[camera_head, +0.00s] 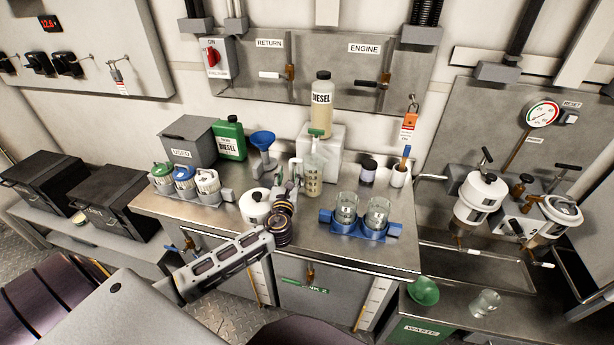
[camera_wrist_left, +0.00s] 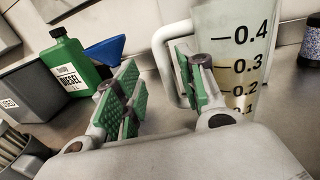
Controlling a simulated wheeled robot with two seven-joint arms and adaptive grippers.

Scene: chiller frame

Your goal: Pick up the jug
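The jug (camera_head: 313,172) stands on the steel worktop, translucent with dark volume marks and a white handle. It fills the upper right of the left wrist view (camera_wrist_left: 232,62), its handle on the left side. My left gripper (camera_head: 290,190) is just in front and left of the jug. In the wrist view its green-padded fingers (camera_wrist_left: 160,92) are spread and hold nothing. The right finger overlaps part of the handle; I cannot tell whether they touch. My right gripper is not in view.
A white round container (camera_head: 254,207) stands close to my left gripper. A blue funnel (camera_head: 263,142) and a green diesel can (camera_head: 231,139) stand behind left. A blue holder with glass beakers (camera_head: 358,231) is at right. A diesel bottle (camera_head: 322,105) stands on a white block behind.

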